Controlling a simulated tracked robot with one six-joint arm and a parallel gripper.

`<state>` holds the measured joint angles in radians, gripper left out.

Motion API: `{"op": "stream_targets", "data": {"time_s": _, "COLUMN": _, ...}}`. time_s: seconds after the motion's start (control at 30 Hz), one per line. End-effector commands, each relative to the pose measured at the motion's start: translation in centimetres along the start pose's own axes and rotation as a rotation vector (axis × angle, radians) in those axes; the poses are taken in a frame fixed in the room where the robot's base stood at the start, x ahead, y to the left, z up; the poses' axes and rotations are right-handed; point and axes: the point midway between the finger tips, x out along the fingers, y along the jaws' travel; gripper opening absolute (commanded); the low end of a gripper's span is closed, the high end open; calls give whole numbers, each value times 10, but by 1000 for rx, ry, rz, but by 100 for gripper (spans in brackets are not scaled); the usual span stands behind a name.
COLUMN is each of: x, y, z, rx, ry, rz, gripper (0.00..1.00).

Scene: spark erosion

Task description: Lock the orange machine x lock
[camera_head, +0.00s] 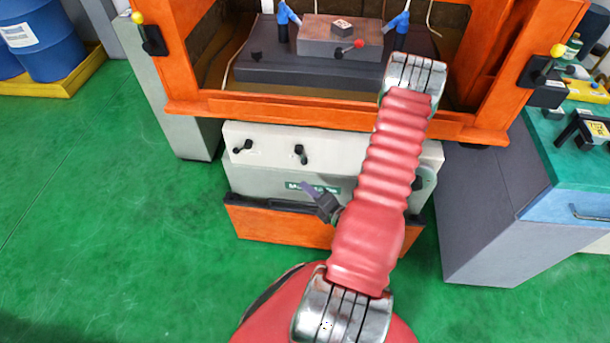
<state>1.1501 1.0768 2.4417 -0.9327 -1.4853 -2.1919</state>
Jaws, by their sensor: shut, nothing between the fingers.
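The orange machine (280,108) fills the upper middle of the view. Its pale front panel (265,175) carries a black lever at the left (243,146) and another black lever near the middle (300,154). Part of another dark control (418,183) shows at the right, partly hidden by my arm. I cannot tell which of these is the x lock. My gripper (306,187) is shut and empty. It appears in front of the panel's lower part, below the middle lever, with its fingers pointing up and left. No contact with a lever is visible.
Yellow-knobbed latches (148,32) flank the opening. A grey cabinet with a green top (580,150) stands right, blue barrels (45,38) upper left. Green floor is clear at left.

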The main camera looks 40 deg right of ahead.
Motion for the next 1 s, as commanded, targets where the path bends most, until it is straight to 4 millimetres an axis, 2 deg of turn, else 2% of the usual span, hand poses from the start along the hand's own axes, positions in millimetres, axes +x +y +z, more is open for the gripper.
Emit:
{"op": "stream_targets", "data": {"time_s": 0.27, "x": 19, "y": 0, "z": -1, "rx": -1, "ry": 3, "rz": 1, "gripper": 0}}
{"op": "stream_targets", "data": {"time_s": 0.7, "x": 70, "y": 0, "z": -1, "rx": -2, "ry": 2, "rz": 0, "gripper": 0}}
{"op": "stream_targets", "data": {"time_s": 1.0, "x": 96, "y": 0, "z": 0, "rx": -1, "ry": 2, "rz": 1, "gripper": 0}}
